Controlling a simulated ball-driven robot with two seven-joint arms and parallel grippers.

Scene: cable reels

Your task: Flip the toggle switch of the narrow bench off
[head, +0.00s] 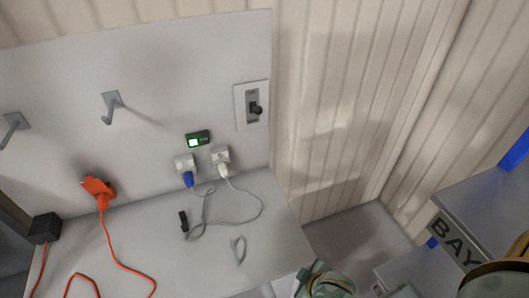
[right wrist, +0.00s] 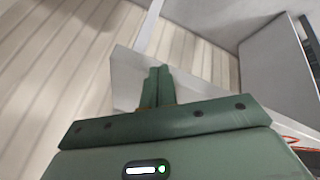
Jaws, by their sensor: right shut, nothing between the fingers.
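The toggle switch (head: 254,108) has a dark lever on a white plate, at the right end of the grey back panel of the narrow bench (head: 215,265). The lever's knob stands out from the plate toward the lower right; I cannot tell which position counts as on. My right gripper (head: 318,268) is at the bottom of the head view, beside the bench's right front corner, well below and apart from the switch. In the right wrist view its green fingers (right wrist: 158,75) are together with nothing between them. The switch is not visible there. My left gripper is not in view.
A grey cable (head: 262,208) and orange cable (head: 110,245) lie on the bench. Hooks (head: 110,105) stick out at left. A shelf marked BAY (head: 455,245) stands at right. Air before the switch is clear.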

